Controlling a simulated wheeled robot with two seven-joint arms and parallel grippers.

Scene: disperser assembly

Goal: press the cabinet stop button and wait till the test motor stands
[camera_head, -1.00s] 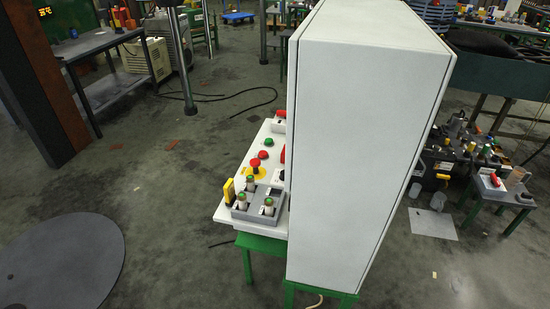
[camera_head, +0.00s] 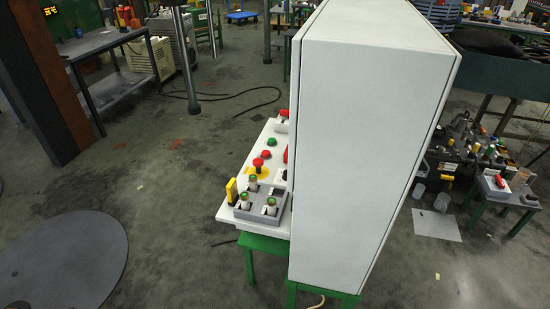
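A tall white cabinet (camera_head: 365,140) stands in the middle, seen from its side and top. A white control panel (camera_head: 232,214) sits to its left on a green stand. On the panel are a green button (camera_head: 272,142), a red button (camera_head: 265,154) and a red mushroom button on a yellow base (camera_head: 258,162). Which of these is the cabinet stop button I cannot tell. More of the panel is hidden behind the cabinet. I cannot make out a test motor. Neither of my grippers is in view.
A grey tray (camera_head: 245,213) with several green-topped parts and a yellow piece (camera_head: 231,191) sit at the panel's near end. A round dark plate (camera_head: 62,265) lies at lower left. A cluttered low table (camera_head: 508,191) stands at right.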

